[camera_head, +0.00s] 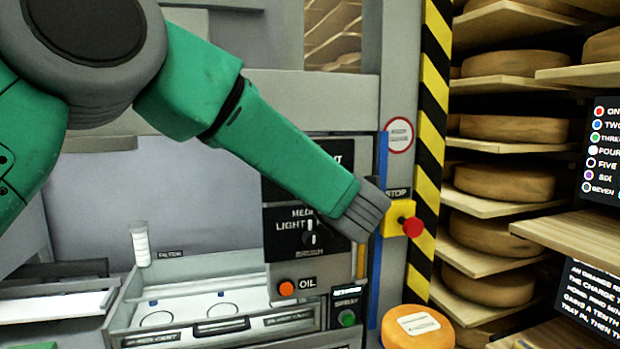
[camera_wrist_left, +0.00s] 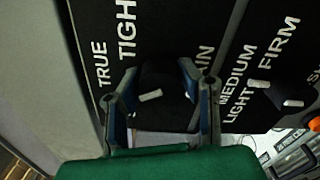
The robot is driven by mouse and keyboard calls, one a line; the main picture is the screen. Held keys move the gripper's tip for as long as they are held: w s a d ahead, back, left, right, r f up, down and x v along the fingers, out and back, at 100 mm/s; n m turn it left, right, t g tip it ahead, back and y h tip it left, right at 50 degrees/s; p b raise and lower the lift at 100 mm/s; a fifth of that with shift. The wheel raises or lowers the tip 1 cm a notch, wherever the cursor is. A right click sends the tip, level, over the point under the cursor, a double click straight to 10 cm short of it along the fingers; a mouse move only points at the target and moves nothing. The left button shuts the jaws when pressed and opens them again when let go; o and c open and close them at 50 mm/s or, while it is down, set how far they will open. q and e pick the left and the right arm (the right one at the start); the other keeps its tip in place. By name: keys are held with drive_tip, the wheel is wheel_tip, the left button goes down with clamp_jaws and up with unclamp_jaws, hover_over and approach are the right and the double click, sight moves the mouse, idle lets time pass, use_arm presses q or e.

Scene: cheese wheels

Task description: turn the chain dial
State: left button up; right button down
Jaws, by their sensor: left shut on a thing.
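The chain dial (camera_wrist_left: 165,82) is a dark knob with a short white mark, on a black panel, in the left wrist view. The white words TRUE and TIGHT show beside it, and a word ending in AIN is partly covered. My left gripper (camera_wrist_left: 158,72) has one finger on each side of the knob and is shut on it. In the head view my green left arm crosses in front of the panel and hides this dial and the fingers. My right gripper is in neither view.
A second dial (camera_head: 312,235), marked MEDIUM, LIGHT and FIRM, is close by; it also shows in the wrist view (camera_wrist_left: 285,98). An orange OIL button (camera_head: 287,288), green SPRAY button (camera_head: 347,318) and red STOP button (camera_head: 412,227) are near. Shelves of cheese wheels (camera_head: 508,183) stand right.

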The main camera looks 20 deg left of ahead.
use_arm(q)
drive_tip(key=m, duration=0.2)
drive_tip(key=m+p, duration=0.1)
drive_tip(key=m, duration=0.1)
drive_tip(key=shift+d+f, duration=0.2)
drive_tip(key=shift+f+m+p, duration=0.15)
drive_tip(key=shift+m+p, duration=0.45)
drive_tip(key=shift+m, duration=0.3)
drive_tip(key=shift+d+f, duration=0.1)
drive_tip(key=shift+f, duration=0.05)
drive_tip(key=o, duration=1.1)
drive_tip(key=shift+o, duration=0.2)
drive_tip(key=shift+d+r, duration=0.25)
drive_tip(key=shift+s+d, duration=0.15)
drive_tip(key=v, duration=1.1)
drive_tip(key=shift+s+d, duration=0.15)
drive_tip(key=shift+d, duration=0.2)
